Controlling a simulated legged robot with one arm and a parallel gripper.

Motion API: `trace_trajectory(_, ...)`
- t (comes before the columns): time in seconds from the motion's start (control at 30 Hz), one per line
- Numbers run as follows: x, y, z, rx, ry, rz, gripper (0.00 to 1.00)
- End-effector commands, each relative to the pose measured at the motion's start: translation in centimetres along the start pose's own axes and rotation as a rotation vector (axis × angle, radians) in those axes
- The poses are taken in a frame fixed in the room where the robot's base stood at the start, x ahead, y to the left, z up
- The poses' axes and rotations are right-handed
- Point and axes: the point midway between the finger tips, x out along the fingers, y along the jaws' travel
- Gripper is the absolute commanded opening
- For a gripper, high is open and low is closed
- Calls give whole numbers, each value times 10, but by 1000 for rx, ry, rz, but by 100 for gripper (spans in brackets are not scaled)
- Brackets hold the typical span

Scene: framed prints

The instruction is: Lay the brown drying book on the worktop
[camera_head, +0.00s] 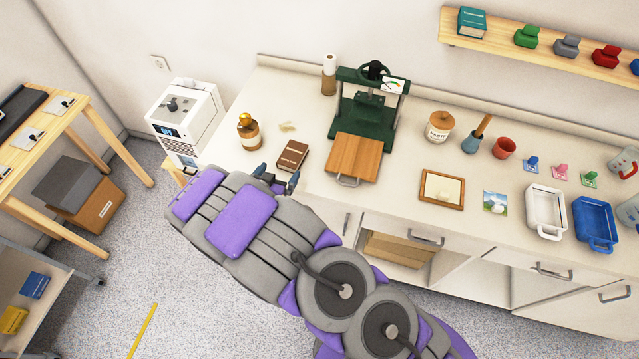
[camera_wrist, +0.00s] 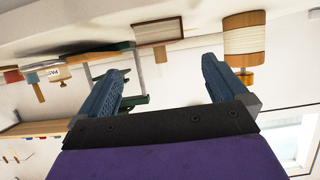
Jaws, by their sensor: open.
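The brown book (camera_head: 292,155) lies flat on the white worktop (camera_head: 330,197), near its front edge and left of the green press. It also shows in the wrist view (camera_wrist: 158,31), upside down and beyond the fingers. My gripper (camera_head: 278,178) is at the front edge of the worktop, just in front of the book. In the wrist view my gripper (camera_wrist: 164,72) has its two blue fingers spread apart with nothing between them. The book is apart from the fingers.
The green press (camera_head: 366,115) with a wooden board (camera_head: 354,157) stands to the right. A white machine (camera_head: 184,118) is left of the worktop. A framed panel (camera_head: 441,190) and trays (camera_head: 546,210) lie further right.

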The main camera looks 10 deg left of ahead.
Motion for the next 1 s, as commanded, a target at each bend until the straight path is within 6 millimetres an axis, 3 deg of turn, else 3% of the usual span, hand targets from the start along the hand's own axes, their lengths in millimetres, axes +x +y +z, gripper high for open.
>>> trace_trajectory(0.33, 4, 9, -13, 31, -46, -13, 100)
trace_trajectory(0.63, 9, 18, -74, 132, -325, -125, 100)
trace_trajectory(0.87, -19, 57, -123, 158, -534, -221, 100)
trace_trajectory(1.0, -49, 95, -146, 150, -653, -265, 100)
